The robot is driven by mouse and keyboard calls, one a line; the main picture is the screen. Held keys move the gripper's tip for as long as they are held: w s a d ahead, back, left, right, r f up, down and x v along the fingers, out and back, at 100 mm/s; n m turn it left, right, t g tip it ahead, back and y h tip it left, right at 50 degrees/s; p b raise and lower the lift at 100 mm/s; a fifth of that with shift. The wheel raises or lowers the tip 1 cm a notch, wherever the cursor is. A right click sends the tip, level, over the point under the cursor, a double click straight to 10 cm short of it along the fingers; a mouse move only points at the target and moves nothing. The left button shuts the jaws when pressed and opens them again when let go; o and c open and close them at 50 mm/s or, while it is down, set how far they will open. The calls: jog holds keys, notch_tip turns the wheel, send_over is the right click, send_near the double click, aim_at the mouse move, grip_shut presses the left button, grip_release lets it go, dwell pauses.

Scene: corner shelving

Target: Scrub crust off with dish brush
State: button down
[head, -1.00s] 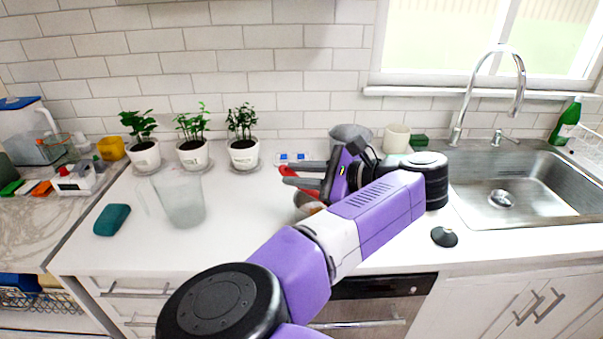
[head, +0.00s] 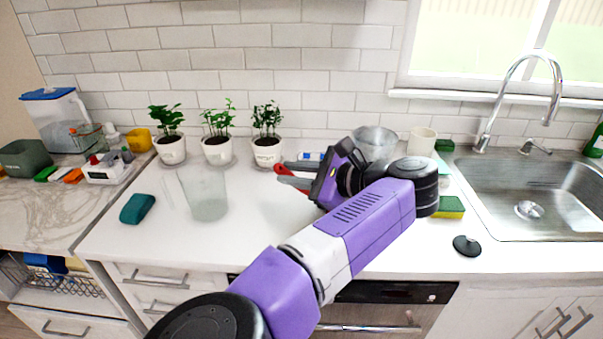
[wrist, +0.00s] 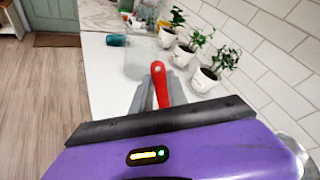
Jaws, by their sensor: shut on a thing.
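My gripper (head: 292,175) is above the white counter, pointing left, with its fingers closed around a red handle (head: 281,170). In the wrist view the red handle (wrist: 160,84) stands between the grey fingers of my gripper (wrist: 162,96). I take this to be the dish brush; its bristle head is hidden in both views. A grey glass-like bowl (head: 375,140) stands behind my arm near the wall. I cannot make out any crust on it or elsewhere.
A clear pitcher (head: 206,193) and a teal sponge (head: 137,208) stand left on the counter (head: 170,245). Several potted plants (head: 217,150) line the wall. A yellow-green sponge (head: 449,208), a black stopper-like piece (head: 467,246) and the sink (head: 525,205) are to the right.

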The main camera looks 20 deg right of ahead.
aim_at(282, 171)
jog(key=shift+w+a, duration=0.9)
jog(key=shift+w, duration=0.1)
jog(key=shift+s+d+f+p, duration=0.1)
jog(key=shift+s+d+p, duration=0.2)
jog(key=shift+d, duration=0.65)
jog(key=shift+s+d+p, duration=0.25)
jog(key=shift+s+d, duration=0.05)
jog(key=shift+d, duration=0.6)
jog(key=d, duration=0.1)
jog(key=s+d+p, duration=0.1)
jog(key=d, duration=0.1)
jog(key=shift+s+d, duration=0.15)
jog(key=shift+a+p, duration=0.2)
jog(key=shift+p, duration=0.15)
jog(key=shift+w+a, duration=0.4)
jog(key=shift+a, duration=0.85)
jog(key=shift+w+a, duration=0.45)
jog(key=shift+a, duration=0.75)
jog(key=shift+w+a, duration=0.4)
jog(key=shift+a, duration=0.85)
